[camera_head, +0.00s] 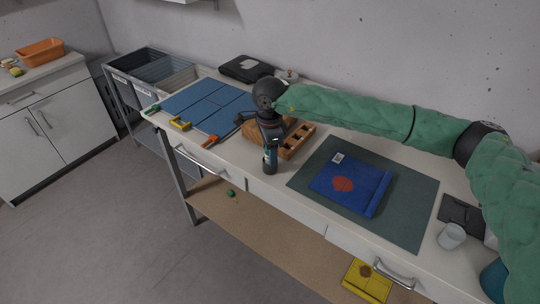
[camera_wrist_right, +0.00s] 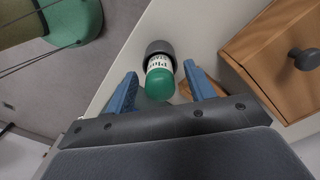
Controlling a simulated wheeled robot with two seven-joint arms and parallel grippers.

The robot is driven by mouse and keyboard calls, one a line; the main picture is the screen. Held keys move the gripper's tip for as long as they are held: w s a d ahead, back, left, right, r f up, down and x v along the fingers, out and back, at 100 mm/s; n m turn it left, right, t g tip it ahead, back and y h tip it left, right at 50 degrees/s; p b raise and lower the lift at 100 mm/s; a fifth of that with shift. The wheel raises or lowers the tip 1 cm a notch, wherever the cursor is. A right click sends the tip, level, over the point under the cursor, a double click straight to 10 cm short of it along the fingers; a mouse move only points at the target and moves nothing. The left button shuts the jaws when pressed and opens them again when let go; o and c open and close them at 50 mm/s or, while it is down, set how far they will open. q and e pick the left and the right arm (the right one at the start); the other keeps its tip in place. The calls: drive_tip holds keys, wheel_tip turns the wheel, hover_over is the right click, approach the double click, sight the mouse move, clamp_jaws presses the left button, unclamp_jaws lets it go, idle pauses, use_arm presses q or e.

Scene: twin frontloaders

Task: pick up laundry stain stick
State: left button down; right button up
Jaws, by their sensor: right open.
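The laundry stain stick (camera_wrist_right: 160,68) has a green rounded end, a white printed label and a dark grey end. In the right wrist view it lies between the two blue fingers, with the green end nearest the camera. In the head view the dark, slim stick (camera_head: 270,161) stands upright near the table's front edge, below my right gripper (camera_head: 272,143). In the right wrist view my right gripper (camera_wrist_right: 162,92) is open around the stick, with a gap on each side. My left gripper is out of view.
A wooden box (camera_head: 299,141) stands close behind the stick. A blue board (camera_head: 208,100) lies to the left. A white cup (camera_head: 452,236) stands far right.

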drive_tip(key=shift+f, duration=0.15)
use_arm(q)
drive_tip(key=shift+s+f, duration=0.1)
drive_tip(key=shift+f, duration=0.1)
use_arm(e)
drive_tip(key=shift+c, duration=0.2)
drive_tip(key=c, duration=1)
